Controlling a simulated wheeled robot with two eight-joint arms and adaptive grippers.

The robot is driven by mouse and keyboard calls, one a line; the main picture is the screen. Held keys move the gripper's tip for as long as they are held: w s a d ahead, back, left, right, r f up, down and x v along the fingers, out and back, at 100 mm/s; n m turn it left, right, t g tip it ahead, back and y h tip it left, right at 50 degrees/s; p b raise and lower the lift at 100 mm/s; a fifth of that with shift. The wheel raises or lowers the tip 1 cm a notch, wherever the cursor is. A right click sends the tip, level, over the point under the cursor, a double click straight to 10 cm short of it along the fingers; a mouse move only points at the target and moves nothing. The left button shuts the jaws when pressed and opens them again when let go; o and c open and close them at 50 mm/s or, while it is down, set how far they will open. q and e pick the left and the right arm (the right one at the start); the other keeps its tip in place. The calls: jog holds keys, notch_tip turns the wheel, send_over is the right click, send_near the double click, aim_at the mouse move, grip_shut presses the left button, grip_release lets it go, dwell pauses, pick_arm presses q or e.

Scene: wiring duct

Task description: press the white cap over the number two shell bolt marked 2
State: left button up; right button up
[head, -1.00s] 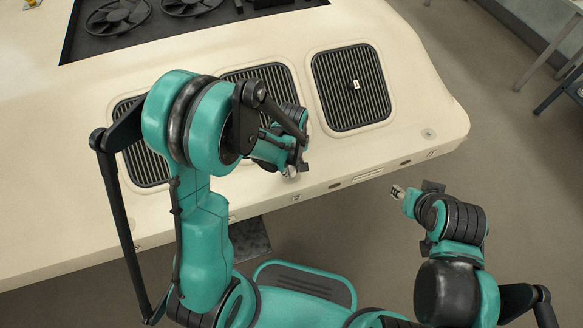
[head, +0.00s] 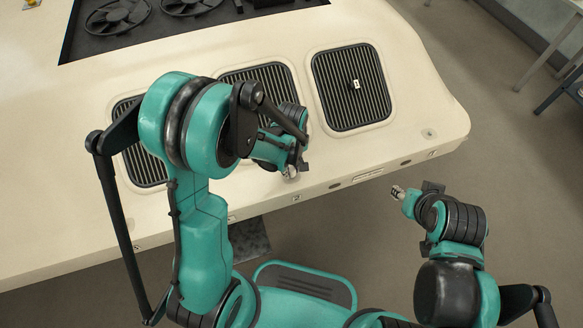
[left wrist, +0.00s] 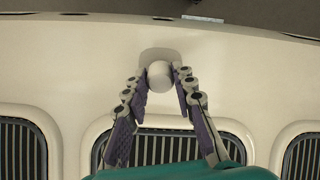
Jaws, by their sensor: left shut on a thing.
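My left gripper (head: 291,169) is over the front rim of the cream shell (head: 370,168). In the left wrist view its two fingers (left wrist: 161,78) are shut on the round white cap (left wrist: 160,76). The cap is at the fingertips, with a shadow on the shell beside it. The shell surface under the cap is hidden, and I cannot tell whether the cap touches it. My right gripper (head: 397,191) is off the shell's edge, too small to judge.
Dark slatted grilles are set in the shell, the right one (head: 352,88) carrying a small white-marked piece (head: 356,85). A dark recess with fans (head: 118,16) lies at the back. A table (head: 560,40) stands far right. The floor right of the shell is clear.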

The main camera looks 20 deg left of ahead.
pick_arm(q)
jog(key=shift+f+b, duration=0.9)
jog(key=shift+f, duration=0.1)
jog(key=o, duration=0.8)
jog(key=shift+o, duration=0.2)
jog(key=shift+r, duration=0.1)
notch_tip(320, 180, up, 12)
jog(key=s+a+r+m+t, duration=0.4)
jog(key=s+r+m+t, duration=0.3)
jog(key=s+m, duration=0.3)
jog(key=shift+a, duration=0.4)
